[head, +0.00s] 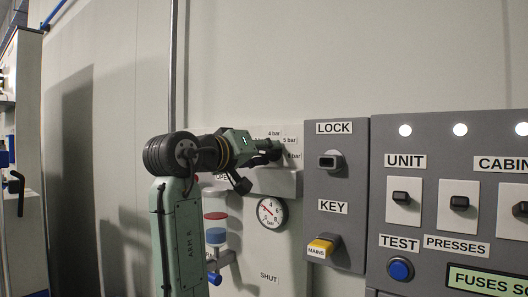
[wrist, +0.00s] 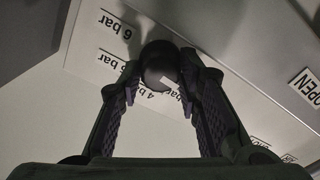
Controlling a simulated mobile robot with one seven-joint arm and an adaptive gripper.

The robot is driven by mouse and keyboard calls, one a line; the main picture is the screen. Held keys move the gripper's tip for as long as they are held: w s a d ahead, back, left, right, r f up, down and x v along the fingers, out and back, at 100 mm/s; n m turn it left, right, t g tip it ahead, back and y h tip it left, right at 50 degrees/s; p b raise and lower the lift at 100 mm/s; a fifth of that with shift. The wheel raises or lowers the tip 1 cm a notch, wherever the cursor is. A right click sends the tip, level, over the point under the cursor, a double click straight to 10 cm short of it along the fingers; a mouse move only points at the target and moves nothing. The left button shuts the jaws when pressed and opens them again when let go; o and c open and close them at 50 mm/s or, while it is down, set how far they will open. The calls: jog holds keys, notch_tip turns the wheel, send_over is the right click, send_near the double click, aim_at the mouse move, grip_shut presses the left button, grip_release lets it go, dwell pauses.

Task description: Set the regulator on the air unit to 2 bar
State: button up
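The air unit (head: 290,262) is a pale panel with a round dark regulator knob, seen in the wrist view (wrist: 160,58). Bar labels ring the knob; 4, 5 and 6 bar are readable, others are covered. My gripper (head: 272,149) is at the knob in the head view and hides most of it. In the wrist view my gripper's fingertips (wrist: 160,82) lie on either side of the knob and appear to touch it. A white mark (wrist: 168,82) shows at the knob's lower edge, near the 4 bar label (wrist: 157,97). The pressure gauge (head: 271,212) has a red needle pointing up-left; its exact reading is too small.
A grey lock and key box (head: 336,190) stands close right of my gripper, with a yellow MAINS key (head: 322,246). Further right is a switch panel (head: 440,250).

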jog(key=o, duration=0.3)
jog(key=shift+d, duration=0.1)
jog(key=shift+f, duration=0.1)
